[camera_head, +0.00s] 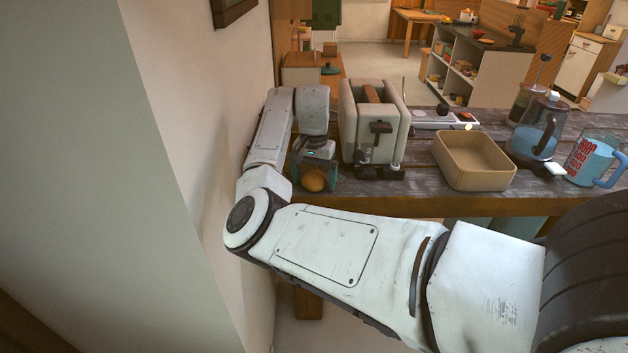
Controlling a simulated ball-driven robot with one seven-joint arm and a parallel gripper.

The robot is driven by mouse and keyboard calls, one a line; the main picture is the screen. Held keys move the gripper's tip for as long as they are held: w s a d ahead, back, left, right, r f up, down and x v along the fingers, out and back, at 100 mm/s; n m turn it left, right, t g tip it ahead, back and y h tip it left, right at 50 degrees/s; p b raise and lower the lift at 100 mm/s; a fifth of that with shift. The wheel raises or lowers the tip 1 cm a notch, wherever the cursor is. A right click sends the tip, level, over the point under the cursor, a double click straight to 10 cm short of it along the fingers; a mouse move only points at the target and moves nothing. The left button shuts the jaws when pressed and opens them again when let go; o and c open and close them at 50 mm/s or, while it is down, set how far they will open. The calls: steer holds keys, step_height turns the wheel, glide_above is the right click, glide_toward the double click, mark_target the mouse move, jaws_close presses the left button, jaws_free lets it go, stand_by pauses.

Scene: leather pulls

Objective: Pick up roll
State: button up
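A small, round, golden-brown roll (313,181) sits at the front left of the dark wooden table, near its front edge. My gripper (314,178) points down over the roll, with one finger on each side of it. The fingers look spread wider than the roll, with narrow gaps beside it. The roll's top is partly hidden under the gripper. The roll appears to rest on the table.
A cream toaster (361,138) stands close to the right of my gripper, and a wall (215,100) is close on the left. An empty tan box (472,163), a glass press (537,136) and a blue-and-red mug (590,162) stand further right on the table (420,183).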

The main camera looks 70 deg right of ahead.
steer(key=c, duration=0.7)
steer(key=shift+r, duration=0.1)
